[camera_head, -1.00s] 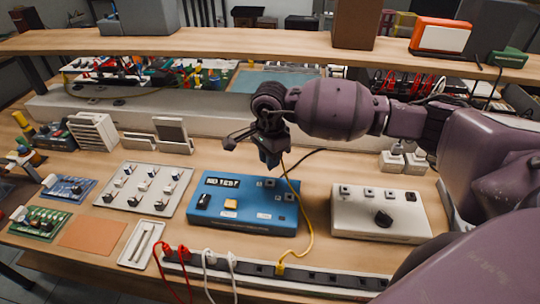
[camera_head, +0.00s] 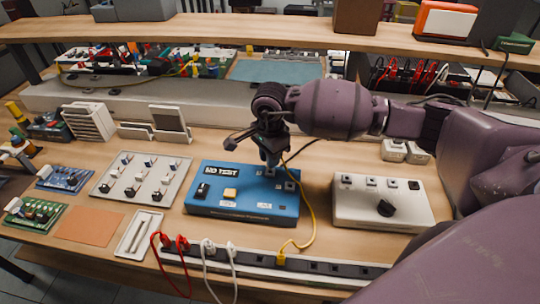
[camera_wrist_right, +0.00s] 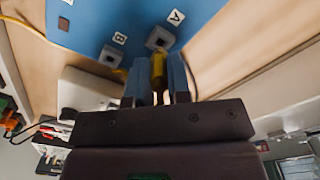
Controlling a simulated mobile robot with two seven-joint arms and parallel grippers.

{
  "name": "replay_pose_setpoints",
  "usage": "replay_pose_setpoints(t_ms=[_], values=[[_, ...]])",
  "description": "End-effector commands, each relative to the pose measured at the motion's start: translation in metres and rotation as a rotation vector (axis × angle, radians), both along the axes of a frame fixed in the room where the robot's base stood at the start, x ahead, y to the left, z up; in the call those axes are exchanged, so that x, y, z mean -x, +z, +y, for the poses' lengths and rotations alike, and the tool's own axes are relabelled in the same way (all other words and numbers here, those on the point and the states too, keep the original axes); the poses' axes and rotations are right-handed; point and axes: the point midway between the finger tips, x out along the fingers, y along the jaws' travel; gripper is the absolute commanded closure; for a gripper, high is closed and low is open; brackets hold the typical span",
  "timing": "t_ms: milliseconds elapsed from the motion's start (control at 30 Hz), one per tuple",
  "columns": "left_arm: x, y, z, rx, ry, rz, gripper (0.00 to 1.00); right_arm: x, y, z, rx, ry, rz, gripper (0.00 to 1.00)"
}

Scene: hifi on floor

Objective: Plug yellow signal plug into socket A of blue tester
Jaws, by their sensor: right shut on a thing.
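The blue tester (camera_head: 240,210) sits on the bench with a "NO TEST" display, a yellow button and sockets at its right side. My right gripper (camera_head: 270,166) is just above its far right part, pointing down. In the right wrist view the gripper (camera_wrist_right: 160,90) is shut on the yellow signal plug (camera_wrist_right: 158,66). The plug's tip is at or just short of socket A (camera_wrist_right: 160,38), beside the "A" label; I cannot tell if it has entered. Socket B (camera_wrist_right: 110,55) is to its left. The plug's yellow cable (camera_head: 313,215) curves down to a power strip. My left gripper is not in view.
A white box with a black knob (camera_head: 384,216) stands right of the tester. A grey panel of switches (camera_head: 142,180) is to its left. The power strip (camera_head: 330,268) with red, white and yellow plugs runs along the front. A wooden shelf (camera_head: 250,30) crosses behind my arm.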

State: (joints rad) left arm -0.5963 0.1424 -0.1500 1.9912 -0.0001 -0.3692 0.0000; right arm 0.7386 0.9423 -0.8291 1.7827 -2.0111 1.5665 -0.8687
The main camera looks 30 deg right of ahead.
Motion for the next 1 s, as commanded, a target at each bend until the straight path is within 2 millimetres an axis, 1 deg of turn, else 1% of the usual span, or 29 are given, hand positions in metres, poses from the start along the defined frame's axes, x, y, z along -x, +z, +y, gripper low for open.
replay_pose_setpoints(t_ms=[533,1000], values=[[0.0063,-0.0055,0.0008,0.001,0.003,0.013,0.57,0.0,-0.0003,0.0002,0.0,0.001,0.001,1.0],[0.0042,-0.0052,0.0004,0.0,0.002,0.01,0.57,0.0,-0.0004,0.0001,0.0,0.0,0.0,1.0]])
